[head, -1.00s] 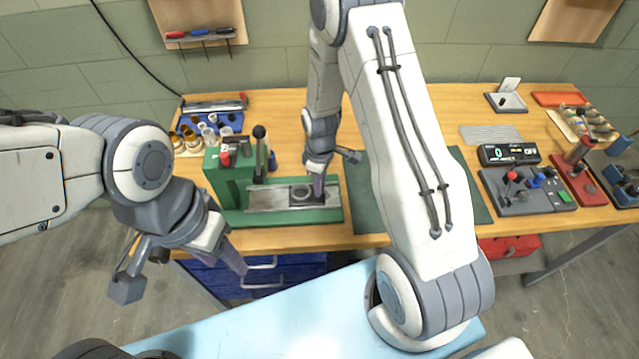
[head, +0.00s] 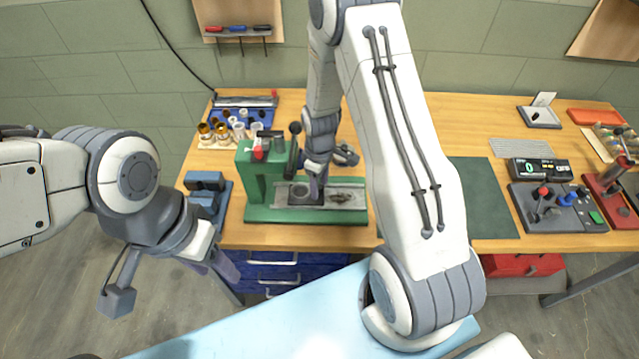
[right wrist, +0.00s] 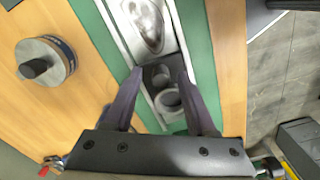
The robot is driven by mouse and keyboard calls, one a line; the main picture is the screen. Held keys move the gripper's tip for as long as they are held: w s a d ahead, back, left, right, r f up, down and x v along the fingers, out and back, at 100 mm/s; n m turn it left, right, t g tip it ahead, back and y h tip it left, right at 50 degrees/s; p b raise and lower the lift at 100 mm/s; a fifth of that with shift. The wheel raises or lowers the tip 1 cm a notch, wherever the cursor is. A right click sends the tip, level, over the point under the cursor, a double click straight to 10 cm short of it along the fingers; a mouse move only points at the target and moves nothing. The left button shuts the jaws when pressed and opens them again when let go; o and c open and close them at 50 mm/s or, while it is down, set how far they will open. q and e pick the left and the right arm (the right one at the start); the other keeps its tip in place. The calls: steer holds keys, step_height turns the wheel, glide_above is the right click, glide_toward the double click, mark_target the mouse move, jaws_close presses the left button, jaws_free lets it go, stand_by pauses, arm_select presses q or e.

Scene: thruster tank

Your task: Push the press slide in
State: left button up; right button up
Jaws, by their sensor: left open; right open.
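The green press (head: 263,180) stands on the workbench with a lever and a pale metal rail along its base. The grey press slide (head: 300,192) with a round hole sits on the rail near the press body; it also shows in the right wrist view (right wrist: 158,76). My right gripper (head: 317,194) is open and low over the rail at the slide's right side. In the right wrist view its fingers (right wrist: 160,70) stand either side of the slide; contact cannot be told. My left gripper (head: 222,268) is open and empty, in front of the bench's left edge.
A rack with jars (head: 232,128) stands behind the press. A green mat (head: 480,200) and a control box (head: 556,207) are to the right.

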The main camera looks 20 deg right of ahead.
step_height(320, 180, up, 10)
steer(key=b, duration=0.2)
steer(key=shift+r, duration=0.25)
steer(key=shift+d, duration=0.1)
steer(key=c, duration=0.7)
steer(key=shift+s+d+f+m, duration=0.1)
steer(key=shift+d+m, duration=0.25)
steer(key=shift+m, duration=0.55)
jaws_close()
steer(key=s+d+f+m+t+y, duration=0.15)
steer(key=d+m+y, duration=0.55)
steer(key=m, duration=2)
steer(key=f+h, duration=0.1)
steer(key=f, duration=0.2)
steer(key=f+p, duration=0.1)
steer(key=f, duration=0.1)
steer(key=a+f+h, duration=0.1)
steer(key=f, duration=0.2)
steer(key=shift+f+g+h, duration=0.25)
steer(key=shift+f+h, duration=0.05)
steer(key=shift+w+a+r+n+p, duration=0.1)
steer(key=shift+w+a+n+p, duration=0.1)
steer(key=shift+a+p, duration=0.3)
steer(key=shift+w+a+r+n+p, duration=0.15)
steer(key=shift+a+p, duration=0.1)
steer(key=shift+a, duration=0.45)
steer(key=shift+w+a+f, duration=0.15)
steer(key=shift+a, duration=0.5)
